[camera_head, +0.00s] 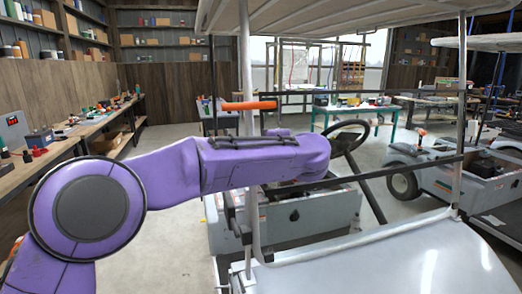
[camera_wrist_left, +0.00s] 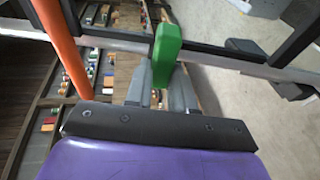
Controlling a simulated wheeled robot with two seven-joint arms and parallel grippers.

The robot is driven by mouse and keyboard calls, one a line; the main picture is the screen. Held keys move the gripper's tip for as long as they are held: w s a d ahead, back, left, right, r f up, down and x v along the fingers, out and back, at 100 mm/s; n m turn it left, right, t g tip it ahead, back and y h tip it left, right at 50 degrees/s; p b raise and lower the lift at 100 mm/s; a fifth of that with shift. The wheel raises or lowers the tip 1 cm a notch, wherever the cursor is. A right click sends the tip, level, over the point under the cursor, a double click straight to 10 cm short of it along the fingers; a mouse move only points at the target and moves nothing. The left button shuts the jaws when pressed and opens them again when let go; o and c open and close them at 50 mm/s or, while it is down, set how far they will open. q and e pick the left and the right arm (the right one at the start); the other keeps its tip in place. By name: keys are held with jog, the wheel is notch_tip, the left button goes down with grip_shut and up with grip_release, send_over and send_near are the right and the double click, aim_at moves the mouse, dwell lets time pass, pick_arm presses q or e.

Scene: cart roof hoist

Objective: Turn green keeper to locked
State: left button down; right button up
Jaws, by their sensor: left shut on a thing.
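The green keeper (camera_wrist_left: 168,45) shows in the left wrist view as an upright, rounded green tab at the top middle. My left gripper (camera_wrist_left: 160,88) is shut on it, with the grey fingers at either side of its lower end. The keeper lies across a pale post (camera_wrist_left: 215,58) and hides part of it. In the head view my purple left arm crosses in front of the cart, and I cannot see the green keeper or the left gripper's fingers there. My right gripper is in neither view.
An orange bar (camera_head: 250,105) sticks out just above my left arm; an orange bar (camera_wrist_left: 62,45) also shows left of the keeper. The cart's white roof (camera_head: 330,15), dark rails and steering wheel (camera_head: 350,137) are close by. A workbench (camera_head: 50,155) stands left.

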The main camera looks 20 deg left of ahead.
pick_arm(q)
jog(key=shift+n, duration=0.3)
jog(key=c, duration=1)
grip_release()
jog(key=shift+o, duration=0.2)
jog(key=shift+d, duration=0.1)
jog(key=b+v, duration=0.3)
jog(key=v, duration=0.7)
jog(key=shift+r, duration=0.15)
jog(key=shift+s+d, duration=0.1)
